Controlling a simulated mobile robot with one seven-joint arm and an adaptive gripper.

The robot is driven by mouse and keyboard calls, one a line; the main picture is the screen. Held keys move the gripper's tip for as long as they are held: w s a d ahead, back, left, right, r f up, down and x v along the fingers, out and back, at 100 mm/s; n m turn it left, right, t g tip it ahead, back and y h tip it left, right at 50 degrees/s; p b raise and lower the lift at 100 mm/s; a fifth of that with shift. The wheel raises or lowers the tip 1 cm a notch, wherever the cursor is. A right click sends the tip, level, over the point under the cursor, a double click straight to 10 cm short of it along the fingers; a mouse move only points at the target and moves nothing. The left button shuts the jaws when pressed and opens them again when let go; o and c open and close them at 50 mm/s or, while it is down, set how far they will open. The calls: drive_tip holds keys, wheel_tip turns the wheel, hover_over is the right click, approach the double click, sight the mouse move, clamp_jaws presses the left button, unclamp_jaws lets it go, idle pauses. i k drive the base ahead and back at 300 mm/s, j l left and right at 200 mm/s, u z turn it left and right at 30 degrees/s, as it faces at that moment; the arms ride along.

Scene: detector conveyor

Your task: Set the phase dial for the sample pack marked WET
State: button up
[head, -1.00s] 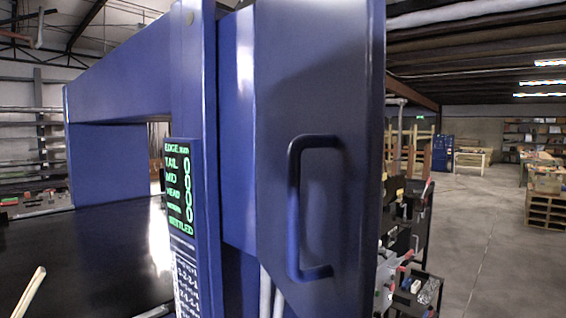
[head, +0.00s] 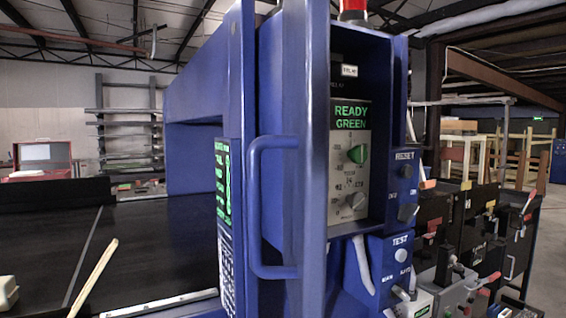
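A blue control cabinet (head: 400,165) stands with its door (head: 296,150) open. The door is seen nearly edge-on, with a blue loop handle (head: 256,210) on its left. Inside, a light panel bears a green-lit display (head: 351,115) reading "READY GREEN". No pack marked WET can be made out. My gripper is not in view.
The black conveyor belt (head: 150,245) runs at left, with a pale stick (head: 94,278) and a cream object (head: 8,292) at its edge. A side box (head: 398,262) marked TEST carries a white button. A cluttered dark rack (head: 480,240) stands close at right.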

sight(356, 200)
drive_tip(key=l+u, duration=0.2)
drive_tip(key=i+l+u, duration=0.2)
drive_tip(key=l+u, duration=0.3)
drive_tip(key=u, duration=0.2)
drive_tip(key=l+u, duration=0.7)
drive_tip(key=u, duration=0.3)
